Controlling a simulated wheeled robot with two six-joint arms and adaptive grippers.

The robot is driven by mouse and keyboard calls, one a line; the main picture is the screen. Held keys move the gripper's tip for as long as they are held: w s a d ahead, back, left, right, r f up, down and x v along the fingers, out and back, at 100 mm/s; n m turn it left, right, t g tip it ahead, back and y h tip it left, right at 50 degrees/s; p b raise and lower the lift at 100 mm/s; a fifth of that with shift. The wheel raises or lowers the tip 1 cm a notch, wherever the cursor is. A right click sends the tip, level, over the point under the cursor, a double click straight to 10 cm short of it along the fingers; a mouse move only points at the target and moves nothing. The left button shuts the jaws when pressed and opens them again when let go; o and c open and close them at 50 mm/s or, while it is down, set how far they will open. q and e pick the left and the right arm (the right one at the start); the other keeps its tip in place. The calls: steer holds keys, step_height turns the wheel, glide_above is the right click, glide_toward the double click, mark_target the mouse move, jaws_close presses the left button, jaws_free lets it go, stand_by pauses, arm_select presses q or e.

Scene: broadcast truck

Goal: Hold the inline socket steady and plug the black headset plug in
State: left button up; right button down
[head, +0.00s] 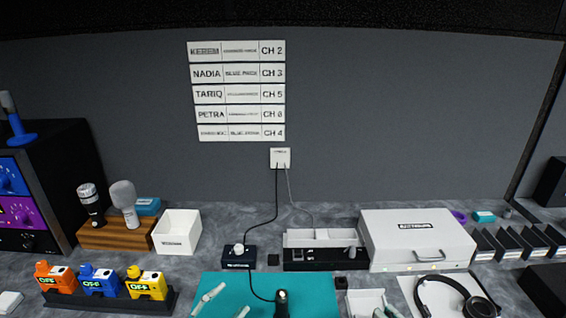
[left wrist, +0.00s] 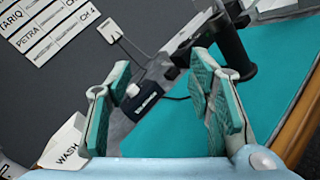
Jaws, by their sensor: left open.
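My left gripper (head: 226,305) is at the lower edge of the head view, over the teal mat (head: 310,285). Its fingers are open and empty; they also show in the left wrist view (left wrist: 165,95). A black upright cylinder (head: 281,303), seemingly the inline socket, is right of this gripper, with a thin black cable running to it. It shows behind the right-hand finger in the left wrist view (left wrist: 230,45). Pale tips of my right gripper (head: 385,312) show at the lower edge; their opening is unclear. I cannot make out the black headset plug.
A headset (head: 455,298) lies on a white sheet at right. A small white tray (head: 365,300) is beside the mat. Behind are a black box (head: 238,258), a black rack unit (head: 325,260) and a white case (head: 417,240). Beltpacks (head: 100,283) stand at left.

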mark_target(278, 309)
arm_select(q)
steer(key=s+d+f+n, duration=0.1)
steer(key=s+n, duration=0.1)
steer(key=s+d+f+n+g+h, duration=0.1)
steer(key=s+d+f+n, duration=0.2)
steer(key=s+n, duration=0.1)
steer(key=shift+d+f, duration=0.2)
steer(key=shift+f, duration=0.05)
steer(key=shift+w+d, duration=0.1)
steer(key=shift+d, duration=0.1)
arm_select(e)
steer(key=shift+d, duration=0.1)
arm_select(q)
steer(key=x, duration=1.1)
steer(key=shift+w+d+f, duration=0.15)
steer(key=shift+w+d, duration=0.05)
steer(key=shift+w, duration=0.05)
steer(key=shift+c, duration=0.6)
steer(key=shift+o, duration=0.6)
steer(key=shift+c, duration=0.3)
jaws_close()
